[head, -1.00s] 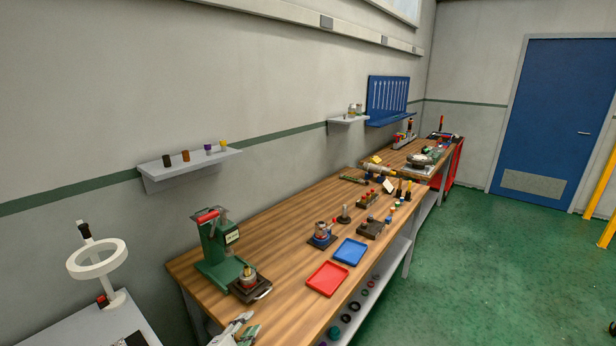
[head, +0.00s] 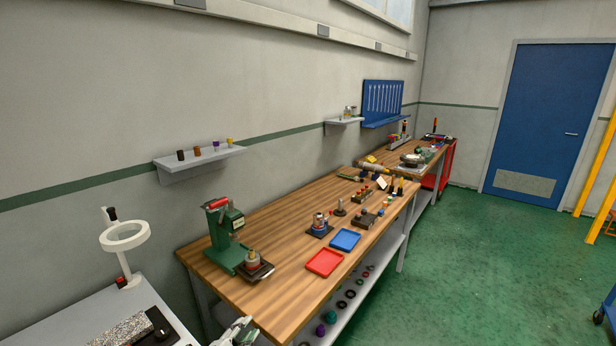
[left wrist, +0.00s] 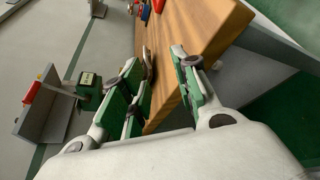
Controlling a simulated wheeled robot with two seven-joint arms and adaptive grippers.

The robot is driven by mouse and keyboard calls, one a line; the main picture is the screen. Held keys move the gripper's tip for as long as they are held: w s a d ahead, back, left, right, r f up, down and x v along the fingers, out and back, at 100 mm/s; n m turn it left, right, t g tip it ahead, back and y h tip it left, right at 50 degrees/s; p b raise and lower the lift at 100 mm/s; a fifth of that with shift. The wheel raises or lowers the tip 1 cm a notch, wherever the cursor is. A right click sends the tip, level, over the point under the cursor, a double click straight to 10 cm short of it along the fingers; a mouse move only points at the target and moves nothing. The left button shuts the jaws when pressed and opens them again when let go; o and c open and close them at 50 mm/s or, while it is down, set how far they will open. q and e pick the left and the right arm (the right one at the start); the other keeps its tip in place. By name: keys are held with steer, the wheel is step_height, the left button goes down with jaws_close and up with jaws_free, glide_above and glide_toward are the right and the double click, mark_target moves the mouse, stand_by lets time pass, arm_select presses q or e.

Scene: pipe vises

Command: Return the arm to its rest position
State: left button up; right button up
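My left gripper (head: 238,332) shows at the bottom edge of the head view, in front of the wooden bench's near end, and most of its arm is out of frame. In the left wrist view my left gripper (left wrist: 157,68) has its green-padded fingers spread apart, with nothing between them. The wooden bench (head: 290,225) lies beyond the fingers. My right arm and gripper are in neither current view.
A green press (head: 222,235) stands on the bench's near end, beside a dark vise base (head: 254,270). A red tray (head: 325,262) and a blue tray (head: 345,240) lie farther along. A grey side table (head: 120,310) is at left. Green floor (head: 450,270) is open at right.

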arm_select(q)
steer(key=s+d+f+m+g, duration=0.1)
steer(key=s+m+g, duration=0.2)
steer(key=s+m, duration=0.35)
steer(key=s+d+f+m+g, duration=0.2)
steer(key=s+m+g, duration=0.1)
steer(key=s+m, duration=0.4)
steer(key=s+a+r+m+g+y, duration=0.1)
steer(key=s+a+m+g+y, duration=0.1)
steer(key=s+a+m+g, duration=0.25)
steer(key=s+a+r+m+g+y, duration=0.1)
steer(key=s+a+m+y, duration=0.2)
steer(key=s+m, duration=0.3)
steer(key=s+f+n, duration=0.1)
steer(key=s+f, duration=0.1)
steer(key=f, duration=1.4)
steer(key=s+f, duration=0.2)
steer(key=f, duration=1.5)
steer(key=s+a+f+g, duration=0.1)
steer(key=s+a+f, duration=0.1)
steer(key=s+f, duration=0.8)
steer(key=s+a+f+g, duration=0.1)
steer(key=s+f, duration=0.9)
steer(key=s, duration=0.2)
steer(key=shift+s+a+f, duration=0.15)
steer(key=shift+a+f, duration=0.05)
steer(key=shift+a, duration=0.2)
